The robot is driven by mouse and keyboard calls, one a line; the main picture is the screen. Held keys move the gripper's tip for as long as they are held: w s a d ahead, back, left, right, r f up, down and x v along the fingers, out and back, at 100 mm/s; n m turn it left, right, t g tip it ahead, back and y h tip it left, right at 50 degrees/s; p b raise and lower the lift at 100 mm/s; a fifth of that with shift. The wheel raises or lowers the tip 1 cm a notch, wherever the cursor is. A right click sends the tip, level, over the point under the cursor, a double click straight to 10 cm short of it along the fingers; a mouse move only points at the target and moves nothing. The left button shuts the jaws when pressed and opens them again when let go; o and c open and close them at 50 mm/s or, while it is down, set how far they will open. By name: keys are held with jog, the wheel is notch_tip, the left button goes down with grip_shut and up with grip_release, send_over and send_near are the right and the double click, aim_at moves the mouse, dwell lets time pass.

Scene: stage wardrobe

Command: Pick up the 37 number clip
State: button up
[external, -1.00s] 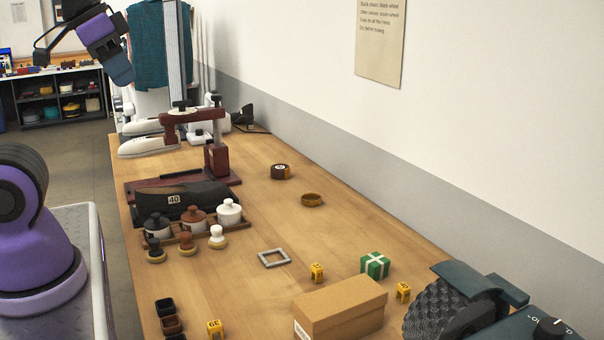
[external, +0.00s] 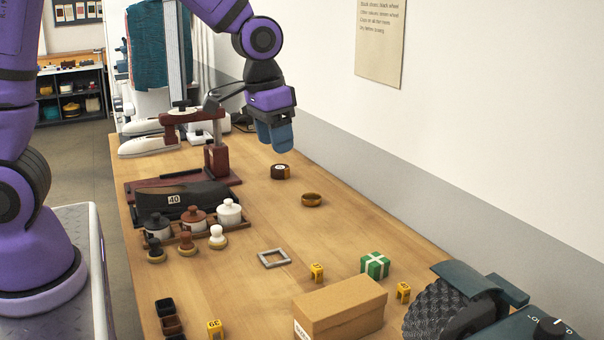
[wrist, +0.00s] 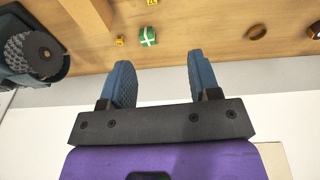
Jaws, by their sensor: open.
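Three yellow number clips stand on the wooden bench in the external view. One is the middle clip (external: 316,272) beside the grey square frame, one is the right clip (external: 403,292) by the cardboard box, and one is the front clip (external: 214,329), which seems to read 39. The numbers on the other two are too small to read surely. The wrist view shows the middle clip (wrist: 152,2), cut by the top edge, and the right clip (wrist: 120,40). My gripper (external: 275,140) is open and empty, high above the bench's far part; its blue fingers (wrist: 158,65) are apart.
A cardboard box (external: 340,307) and a green gift box (external: 375,265) stand near the clips. A grey square frame (external: 274,258) lies left of them. A ridged black wheel machine (external: 435,312) is at front right. Jars (external: 194,219) stand left. The wall (external: 480,150) borders the bench's right side.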

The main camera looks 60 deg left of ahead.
jog(key=g, duration=0.2)
send_over(317, 266)
notch_tip(317, 266, down, 18)
jog(key=f, duration=0.6)
jog(key=shift+w+d, duration=0.25)
jog(key=shift+d, duration=0.05)
jog(key=shift+s+a+f, duration=0.15)
jog(key=shift+f, duration=1.2)
jog(key=shift+s+a+f, duration=0.1)
jog(key=shift+a+f, duration=0.05)
jog(key=shift+f, duration=1.2)
jog(key=c, duration=1)
jog(key=shift+r, duration=0.2)
